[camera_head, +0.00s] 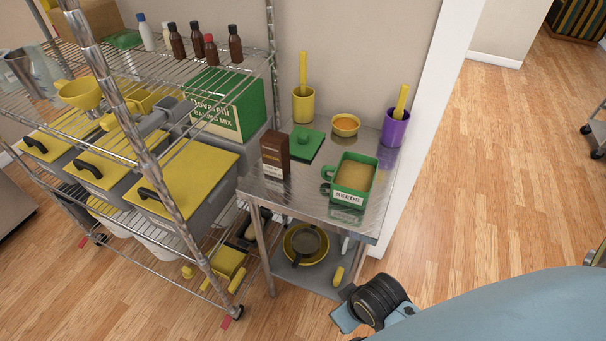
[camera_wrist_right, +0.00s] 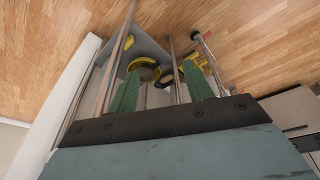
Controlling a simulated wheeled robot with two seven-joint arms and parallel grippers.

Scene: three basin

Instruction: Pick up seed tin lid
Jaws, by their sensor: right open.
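The seed tin lid (camera_head: 306,144), a flat green square with a knob, lies on the metal table (camera_head: 318,205) behind and left of the seed tin. The seed tin (camera_head: 346,199) is a green open box labelled SEEDS, filled with tan contents. In the right wrist view my right gripper (camera_wrist_right: 162,90) is open, its two green fingers apart with nothing held. That view looks toward the table's lower shelf, and the lid cannot be made out there. In the head view my right arm is at the lower right, in front of the table and well away from the lid. My left gripper is not in view.
A brown box (camera_head: 275,154) stands close left of the lid. A yellow cup (camera_head: 303,106), small orange bowl (camera_head: 346,125) and purple cup (camera_head: 394,130) stand behind. A wire rack (camera_head: 160,190) with bins flanks the table's left. Floor right of the table is clear.

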